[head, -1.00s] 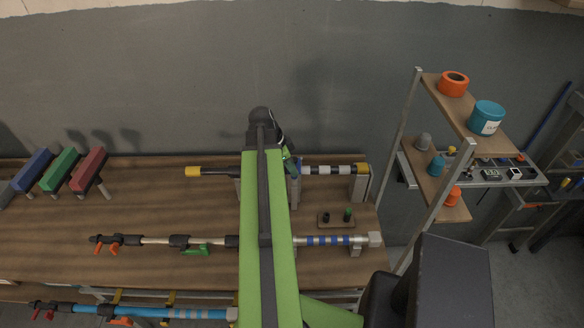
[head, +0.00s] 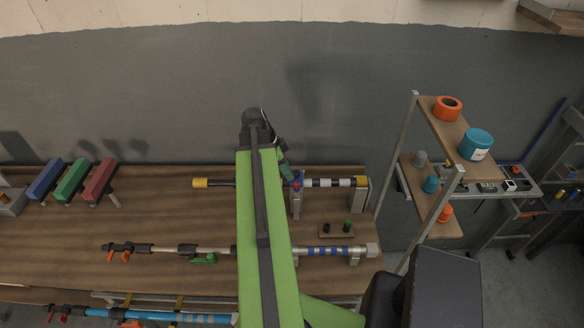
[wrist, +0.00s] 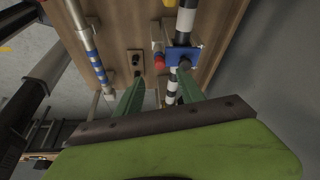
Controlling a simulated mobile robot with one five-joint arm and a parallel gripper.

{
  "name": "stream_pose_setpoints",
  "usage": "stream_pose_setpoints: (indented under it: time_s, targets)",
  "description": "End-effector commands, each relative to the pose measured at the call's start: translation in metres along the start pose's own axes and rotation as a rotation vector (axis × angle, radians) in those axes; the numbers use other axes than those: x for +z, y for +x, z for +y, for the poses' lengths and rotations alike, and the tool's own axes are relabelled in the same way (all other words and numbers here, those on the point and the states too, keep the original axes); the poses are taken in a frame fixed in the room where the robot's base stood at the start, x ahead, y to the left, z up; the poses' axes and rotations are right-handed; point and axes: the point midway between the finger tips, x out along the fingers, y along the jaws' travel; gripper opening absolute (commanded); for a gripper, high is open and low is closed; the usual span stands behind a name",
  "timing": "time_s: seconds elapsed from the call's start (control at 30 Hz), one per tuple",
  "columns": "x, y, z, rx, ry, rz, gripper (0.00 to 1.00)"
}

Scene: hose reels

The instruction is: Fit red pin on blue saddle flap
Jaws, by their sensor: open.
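The blue saddle flap (wrist: 182,54) sits on the black-and-white banded pole in the wrist view. It is a small blue spot in the head view (head: 296,184). The red pin (wrist: 159,62) shows as a rounded red end just left of the flap, and as a red dot in the head view (head: 300,174). I cannot tell whether it touches the flap. My gripper (wrist: 160,76) is open, its two green fingers apart, with the red pin and part of the flap seen between and beyond the tips. Nothing is held. My arm hides part of the pole in the head view.
A blue-striped pole (head: 330,251) runs nearer. Blue, green and red blocks (head: 97,180) stand at the left. A shelf rack (head: 437,190) rises at the right.

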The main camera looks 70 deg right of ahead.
Motion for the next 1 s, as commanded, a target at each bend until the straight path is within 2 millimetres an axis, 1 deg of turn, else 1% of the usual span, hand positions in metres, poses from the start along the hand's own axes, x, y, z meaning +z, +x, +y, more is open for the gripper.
stream_pose_setpoints:
  time_s: [0.03,0.1,0.23,0.3,0.4,0.53,1.0]
  targets:
    - [-0.005,-0.025,0.000,-0.001,-0.002,0.000,0.45]
    - [-0.005,-0.042,0.000,0.000,-0.001,0.000,0.45]
    - [-0.004,-0.069,0.000,0.000,-0.002,0.000,0.45]
    - [-0.003,-0.080,0.000,0.001,-0.001,0.000,0.45]
    - [-0.002,-0.089,0.000,0.001,0.000,0.000,0.45]
    - [-0.001,-0.094,0.000,0.000,0.000,0.000,0.45]
    - [0.000,-0.092,0.000,0.000,0.000,0.000,0.45]
